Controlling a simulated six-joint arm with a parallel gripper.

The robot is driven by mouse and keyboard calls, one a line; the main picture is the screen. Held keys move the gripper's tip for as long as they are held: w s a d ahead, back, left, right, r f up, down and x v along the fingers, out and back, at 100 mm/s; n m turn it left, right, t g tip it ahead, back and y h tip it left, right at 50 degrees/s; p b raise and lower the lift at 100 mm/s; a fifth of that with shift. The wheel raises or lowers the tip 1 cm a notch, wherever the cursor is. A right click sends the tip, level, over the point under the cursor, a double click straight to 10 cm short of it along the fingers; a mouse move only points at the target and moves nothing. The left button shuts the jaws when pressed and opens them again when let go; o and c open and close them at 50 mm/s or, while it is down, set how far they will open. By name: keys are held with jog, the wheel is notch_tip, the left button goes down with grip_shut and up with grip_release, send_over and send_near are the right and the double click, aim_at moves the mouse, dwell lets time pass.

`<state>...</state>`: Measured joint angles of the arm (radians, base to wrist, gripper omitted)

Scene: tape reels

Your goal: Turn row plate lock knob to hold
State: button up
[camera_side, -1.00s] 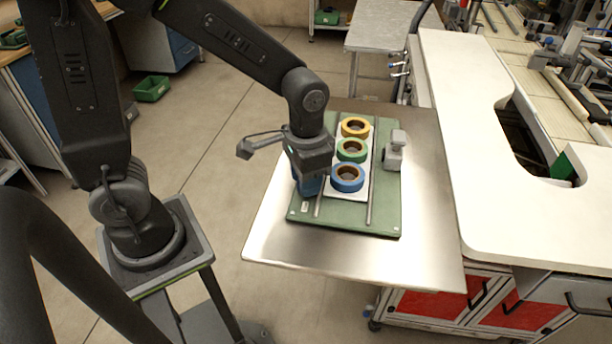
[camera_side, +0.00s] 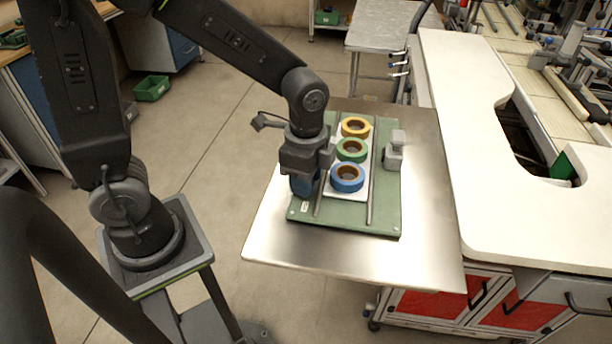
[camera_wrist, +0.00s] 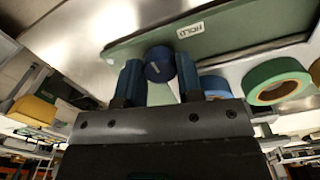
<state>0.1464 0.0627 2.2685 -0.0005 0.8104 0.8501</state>
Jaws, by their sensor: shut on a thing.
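The dark blue lock knob (camera_wrist: 158,65) shows in the wrist view, with a short pale mark on its face. It stands on the green plate (camera_wrist: 235,28). My gripper (camera_wrist: 160,72) is shut on the knob, with one blue finger on each side. A white label (camera_wrist: 190,30), which seems to read HOLD, lies on the plate beside the knob. In the side view my gripper (camera_side: 304,187) points down over the left front part of the green plate (camera_side: 345,217) and hides the knob.
Blue (camera_side: 347,184), green (camera_side: 351,157) and yellow (camera_side: 355,134) tape reels sit in a row on a white row plate, close right of my gripper. A grey block (camera_side: 395,150) stands at the right edge. The steel table (camera_side: 350,256) is clear in front.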

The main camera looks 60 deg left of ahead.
jog(key=shift+m, duration=0.4)
jog(key=o, duration=0.9)
jog(key=shift+r, duration=0.15)
notch_tip(320, 180, up, 14)
jog(key=shift+f, duration=0.2)
jog(key=shift+s, duration=0.1)
jog(key=s+a+n+t, duration=0.1)
jog(key=s+n+t, duration=0.1)
jog(key=n, duration=0.2)
jog(key=s+a+n+t, duration=0.1)
jog(key=s+a+n, duration=0.1)
jog(key=s+n, duration=0.1)
jog(key=s+a+f+n+t, duration=0.1)
jog(key=s+n+t, duration=0.1)
jog(key=n, duration=0.3)
jog(key=shift+s+a+t, duration=0.15)
jog(key=shift+s+t, duration=0.15)
jog(key=shift+s, duration=0.35)
